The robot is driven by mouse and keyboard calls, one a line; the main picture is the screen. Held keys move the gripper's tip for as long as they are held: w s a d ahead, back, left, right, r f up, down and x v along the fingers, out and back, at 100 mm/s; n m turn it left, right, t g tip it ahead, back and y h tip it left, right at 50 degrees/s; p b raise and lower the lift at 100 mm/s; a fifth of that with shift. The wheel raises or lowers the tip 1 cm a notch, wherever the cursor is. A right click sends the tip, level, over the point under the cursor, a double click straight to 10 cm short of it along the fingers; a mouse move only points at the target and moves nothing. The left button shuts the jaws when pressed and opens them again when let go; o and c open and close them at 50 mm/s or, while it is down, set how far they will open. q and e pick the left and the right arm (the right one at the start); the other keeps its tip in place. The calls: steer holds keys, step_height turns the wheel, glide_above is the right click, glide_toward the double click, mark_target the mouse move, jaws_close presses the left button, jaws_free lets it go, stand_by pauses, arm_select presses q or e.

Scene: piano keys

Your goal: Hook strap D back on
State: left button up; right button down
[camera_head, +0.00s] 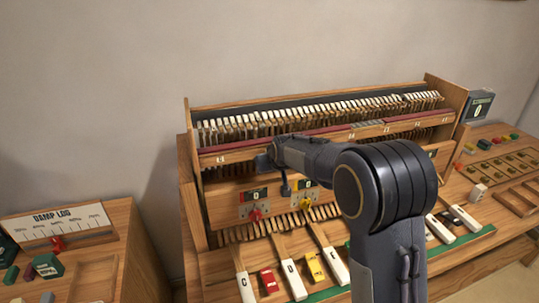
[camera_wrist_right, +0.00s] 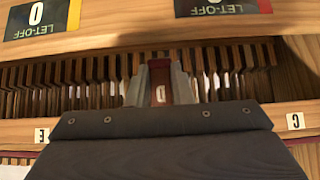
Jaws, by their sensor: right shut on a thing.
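In the wrist view my right gripper (camera_wrist_right: 160,86) is shut on a small dark red strap piece (camera_wrist_right: 159,78) that carries a pale tag (camera_wrist_right: 160,93); the letter looks like a D. It sits between the E label (camera_wrist_right: 41,135) and the C label (camera_wrist_right: 295,121), in front of a row of upright wooden action parts (camera_wrist_right: 85,72). Whether the strap is hooked on anything cannot be told. In the head view my right gripper (camera_head: 264,163) is at the front of the piano action, left of centre, and its arm covers the middle. My left gripper is not in view.
White keys (camera_head: 293,279) lie below the action, with a red block (camera_head: 268,281) and yellow block (camera_head: 314,266) between them. Let-off panels (camera_head: 254,197) stand below the rail. A damp log board (camera_head: 56,224) is at left, a parts tray (camera_head: 505,163) at right.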

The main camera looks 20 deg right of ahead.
steer(key=shift+s+g+p, duration=0.1)
steer(key=shift+g+p, duration=0.2)
steer(key=shift+p, duration=0.15)
steer(key=c, duration=1.3)
jaws_free()
steer(key=shift+r, duration=0.1)
steer(key=shift+s+r, duration=0.3)
steer(key=b+v, duration=0.1)
steer(key=v, duration=0.5)
steer(key=shift+s+r+b, duration=0.25)
steer(key=shift+r+b, duration=0.05)
steer(key=shift+b, duration=0.1)
